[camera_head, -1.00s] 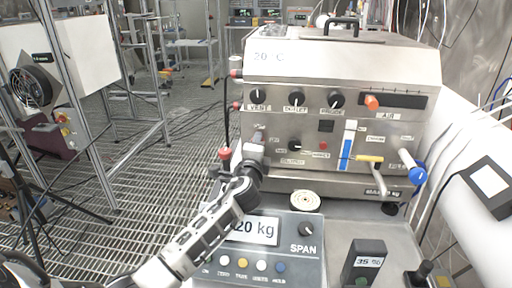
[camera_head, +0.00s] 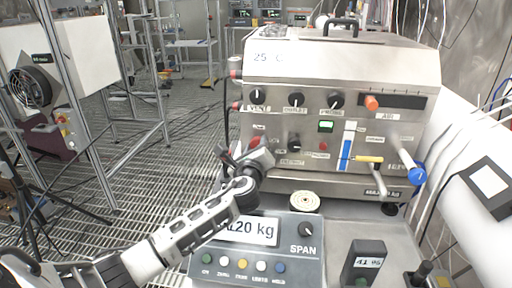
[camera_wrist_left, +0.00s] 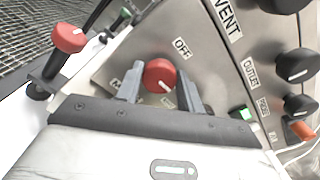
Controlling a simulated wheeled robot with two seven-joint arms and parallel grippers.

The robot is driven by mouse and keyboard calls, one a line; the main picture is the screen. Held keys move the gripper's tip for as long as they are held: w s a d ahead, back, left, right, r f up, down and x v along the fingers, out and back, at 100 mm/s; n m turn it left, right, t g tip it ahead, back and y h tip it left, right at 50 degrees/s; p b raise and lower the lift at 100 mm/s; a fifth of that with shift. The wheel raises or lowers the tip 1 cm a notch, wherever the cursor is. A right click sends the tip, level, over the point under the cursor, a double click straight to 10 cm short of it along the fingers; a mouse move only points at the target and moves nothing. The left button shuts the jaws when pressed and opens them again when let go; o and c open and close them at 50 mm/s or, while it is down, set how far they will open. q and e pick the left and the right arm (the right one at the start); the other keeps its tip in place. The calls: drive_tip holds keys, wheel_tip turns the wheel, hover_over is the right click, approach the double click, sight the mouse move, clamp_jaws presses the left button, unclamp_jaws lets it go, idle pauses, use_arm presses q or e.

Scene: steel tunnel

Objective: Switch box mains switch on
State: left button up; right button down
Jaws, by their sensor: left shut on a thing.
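The steel switch box (camera_head: 330,75) stands on the bench. In the left wrist view a round red mains switch (camera_wrist_left: 160,74) with a white mark sits on its front panel, below an "OFF" label (camera_wrist_left: 182,47). My left gripper (camera_wrist_left: 158,88) has one finger on each side of this red knob and is shut on it. A small window (camera_head: 326,127) on the panel is lit green. My right gripper is not in view.
Black knobs (camera_head: 297,100), an orange knob (camera_head: 371,103), a yellow lever (camera_head: 369,158) and a blue-ended handle (camera_head: 417,174) stick out of the panel. A scale box (camera_head: 306,265) stands in front. Another red knob (camera_wrist_left: 68,38) is beside the box.

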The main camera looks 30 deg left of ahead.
use_arm(q)
drive_tip(key=shift+f+m, duration=0.1)
drive_tip(key=shift+m, duration=0.3)
drive_tip(key=o, duration=1)
drive_tip(key=shift+s+d, duration=0.1)
drive_tip(key=b+v, duration=0.1)
drive_tip(key=v, duration=1.4)
drive_tip(key=shift+s+d+b, duration=0.15)
drive_tip(key=shift+s+b, duration=0.15)
drive_tip(key=shift+s, duration=0.05)
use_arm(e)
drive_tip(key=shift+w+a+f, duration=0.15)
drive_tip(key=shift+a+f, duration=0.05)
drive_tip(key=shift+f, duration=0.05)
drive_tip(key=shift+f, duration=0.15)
